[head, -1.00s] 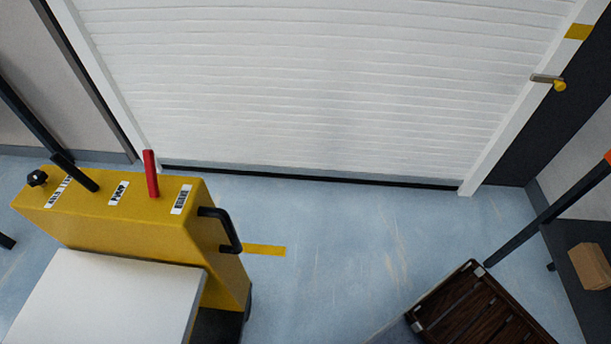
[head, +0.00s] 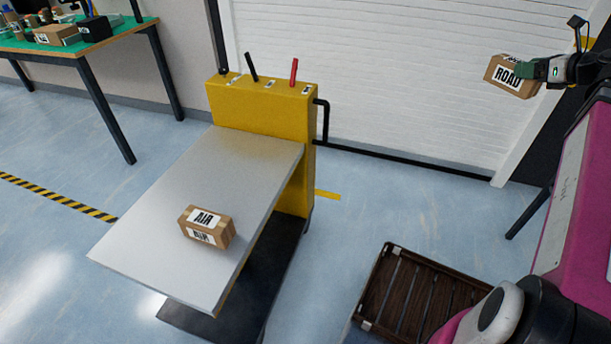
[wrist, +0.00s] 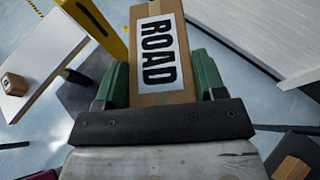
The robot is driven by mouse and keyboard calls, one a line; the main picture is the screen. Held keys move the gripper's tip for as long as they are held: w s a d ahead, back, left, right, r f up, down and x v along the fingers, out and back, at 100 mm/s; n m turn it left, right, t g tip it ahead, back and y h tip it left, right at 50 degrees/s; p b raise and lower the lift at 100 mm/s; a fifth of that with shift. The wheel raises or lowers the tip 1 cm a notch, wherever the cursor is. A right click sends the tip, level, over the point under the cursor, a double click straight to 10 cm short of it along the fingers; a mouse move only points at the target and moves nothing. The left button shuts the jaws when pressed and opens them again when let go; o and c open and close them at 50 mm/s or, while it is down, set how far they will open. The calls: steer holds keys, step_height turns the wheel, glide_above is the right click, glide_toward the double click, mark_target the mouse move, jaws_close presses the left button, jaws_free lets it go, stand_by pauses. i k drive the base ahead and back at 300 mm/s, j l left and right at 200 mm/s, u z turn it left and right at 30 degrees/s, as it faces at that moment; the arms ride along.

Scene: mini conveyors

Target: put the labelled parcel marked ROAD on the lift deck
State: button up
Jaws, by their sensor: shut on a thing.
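The ROAD parcel (head: 510,77) is a brown cardboard box with a white label, held up at the upper right of the head view. My gripper (head: 530,71) is shut on it, its green fingers on either side; the parcel (wrist: 158,50) also fills the middle of the wrist view. The lift deck (head: 150,240) is a flat light-grey plate on a yellow lift, left of centre and well apart from my gripper. It also shows at the left of the wrist view (wrist: 45,55).
A parcel marked AIR (head: 207,227) lies on the deck's near part; the far part is bare. The yellow lift housing (head: 262,108) with levers stands behind the deck. A dark slatted crate (head: 375,290) is on the floor. A green-topped table (head: 110,38) stands at the back left.

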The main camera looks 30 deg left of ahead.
mark_target(242, 174)
steer(key=k+j+u, duration=0.1)
steer(key=k+u, duration=0.3)
steer(key=k+j+u, duration=0.15)
steer(key=u, duration=0.25)
steer(key=k+j+u, duration=0.4)
steer(key=j+u, duration=0.35)
